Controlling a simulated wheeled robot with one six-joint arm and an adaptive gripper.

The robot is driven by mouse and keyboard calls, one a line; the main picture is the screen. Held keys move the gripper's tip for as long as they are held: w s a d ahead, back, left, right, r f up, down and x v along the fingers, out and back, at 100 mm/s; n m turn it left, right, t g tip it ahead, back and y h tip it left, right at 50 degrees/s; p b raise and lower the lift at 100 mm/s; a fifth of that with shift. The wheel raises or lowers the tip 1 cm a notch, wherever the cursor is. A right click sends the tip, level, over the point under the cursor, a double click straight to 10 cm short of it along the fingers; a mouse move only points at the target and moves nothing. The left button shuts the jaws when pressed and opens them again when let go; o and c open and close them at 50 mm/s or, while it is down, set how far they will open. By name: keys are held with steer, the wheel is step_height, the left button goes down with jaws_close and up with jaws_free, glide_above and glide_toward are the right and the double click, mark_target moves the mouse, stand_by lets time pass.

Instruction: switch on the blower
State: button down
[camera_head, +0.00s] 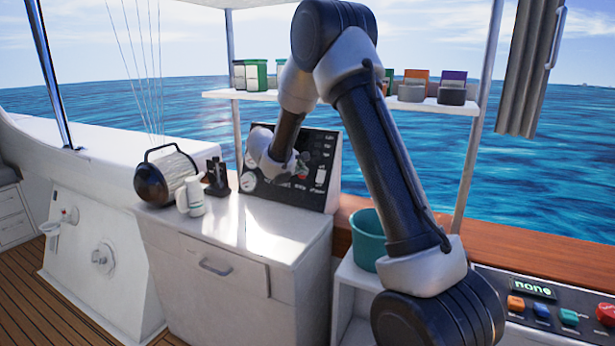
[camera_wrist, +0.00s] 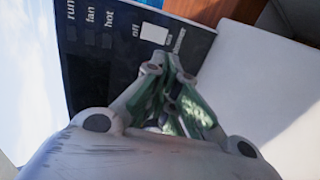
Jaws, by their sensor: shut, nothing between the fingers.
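The dark control panel (camera_head: 325,158) stands upright at the back of the white cabinet. In the wrist view the panel (camera_wrist: 112,65) carries a white switch (camera_wrist: 155,31) with "off" on one side and "on" and "blower" on the other. My gripper (camera_wrist: 160,64) is shut and empty, its green-padded fingers just below the switch in the picture. I cannot tell whether the fingertips touch it. The dark squares (camera_wrist: 88,40) by "run", "fan" and "hot" look unlit. In the head view my wrist covers part of the panel and the fingers are hard to make out.
On the cabinet top (camera_head: 262,222) stand a dark-ended cylindrical lamp (camera_head: 168,174), white bottles (camera_head: 194,195) and a black holder (camera_head: 217,180). A shelf with boxes (camera_head: 425,104) runs above the panel. A teal pot (camera_head: 368,240) and a button console (camera_head: 545,308) lie to the right.

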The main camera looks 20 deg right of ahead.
mark_target(316, 180)
steer(key=x, duration=1.3)
steer(key=shift+w+d+f, duration=0.1)
steer(key=shift+d, duration=0.1)
steer(key=shift+w+d+f, duration=0.15)
steer(key=shift+d+f, duration=0.05)
steer(key=shift+f, duration=0.05)
steer(key=shift+r, duration=0.1)
steer(key=shift+r, duration=0.7)
steer(key=shift+a, duration=0.1)
